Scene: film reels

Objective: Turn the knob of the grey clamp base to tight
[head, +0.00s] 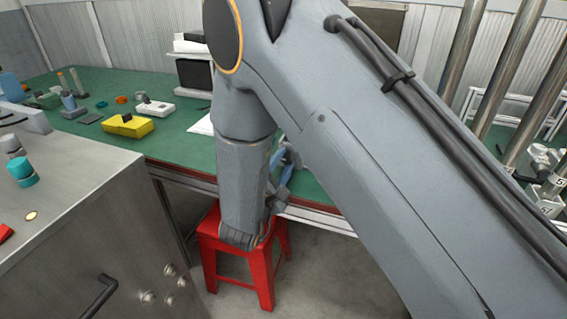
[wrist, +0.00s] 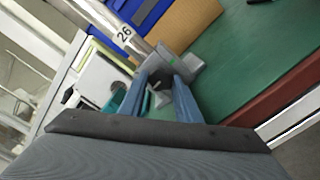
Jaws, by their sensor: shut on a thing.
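In the wrist view, the grey clamp base (wrist: 184,66) sits at the foot of a pale post marked 26, near the edge of the green table. A small green mark shows on its top. My gripper (wrist: 160,82) reaches to its near side, with its two blue fingers shut on a small dark part between the tips. That part looks like the knob, mostly covered by the fingers, and its turn position cannot be read.
The green table (head: 185,135) carries a yellow block (head: 128,126) and several small parts at left. A red stool (head: 262,262) stands below the arm. A metal cabinet (head: 85,215) is at front left. In the wrist view, a cardboard box (wrist: 190,22) and blue bins stand behind the base.

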